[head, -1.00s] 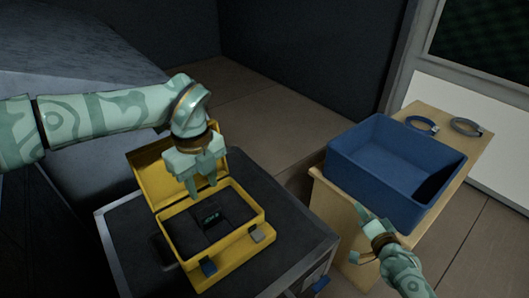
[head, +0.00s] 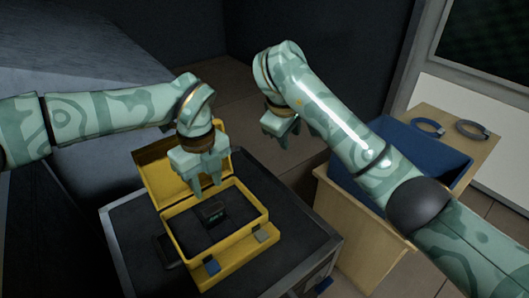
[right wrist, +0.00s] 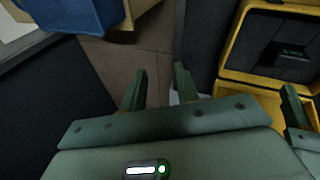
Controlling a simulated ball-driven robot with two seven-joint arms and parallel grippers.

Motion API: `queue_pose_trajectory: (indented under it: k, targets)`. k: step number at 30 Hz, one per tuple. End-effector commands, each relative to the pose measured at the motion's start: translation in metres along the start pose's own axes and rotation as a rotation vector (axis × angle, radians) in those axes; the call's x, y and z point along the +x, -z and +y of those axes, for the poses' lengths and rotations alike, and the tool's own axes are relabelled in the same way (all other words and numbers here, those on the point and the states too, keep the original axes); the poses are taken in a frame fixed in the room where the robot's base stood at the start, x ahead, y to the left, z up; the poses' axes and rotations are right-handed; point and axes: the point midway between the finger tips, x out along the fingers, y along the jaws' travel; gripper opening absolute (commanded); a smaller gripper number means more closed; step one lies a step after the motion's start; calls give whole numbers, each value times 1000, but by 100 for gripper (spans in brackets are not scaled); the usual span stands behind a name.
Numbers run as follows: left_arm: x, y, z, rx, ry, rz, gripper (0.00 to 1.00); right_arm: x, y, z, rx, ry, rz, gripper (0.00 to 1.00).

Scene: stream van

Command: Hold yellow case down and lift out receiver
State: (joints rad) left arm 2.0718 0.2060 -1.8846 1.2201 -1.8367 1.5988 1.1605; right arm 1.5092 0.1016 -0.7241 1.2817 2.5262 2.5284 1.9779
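The yellow case (head: 215,264) stands open on a dark flat surface, its lid (head: 158,176) tilted up at the back. The small black receiver (head: 213,212) lies in its dark foam; it also shows in the right wrist view (right wrist: 287,52). My left gripper (head: 207,188) points down over the case's rear edge, in front of the lid, fingers apart with nothing between them. I cannot tell whether it touches the case. My right gripper (head: 279,137) hangs to the right of and behind the case, apart from it; its fingers (right wrist: 160,83) are open and empty.
The case rests on a dark, metal-edged box top (head: 122,238). To the right, a blue bin (head: 440,150) sits on a wooden bench (head: 355,222), partly hidden by my right arm. Blue and grey rings (head: 472,129) lie behind the bin. Floor shows between box and bench.

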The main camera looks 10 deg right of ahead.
Motion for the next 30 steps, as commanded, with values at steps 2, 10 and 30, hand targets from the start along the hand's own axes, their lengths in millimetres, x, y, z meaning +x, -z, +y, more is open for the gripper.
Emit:
queue_pose_trajectory:
  k: [2,10,30]
  targets:
    - [0,0,0,0,0,0,36,-12,2,-32,81,143,-43,31]
    - [0,0,0,0,0,0,36,-34,-2,-85,213,370,-161,31]
    - [0,0,0,0,0,0,36,85,-18,-135,214,375,-166,31]
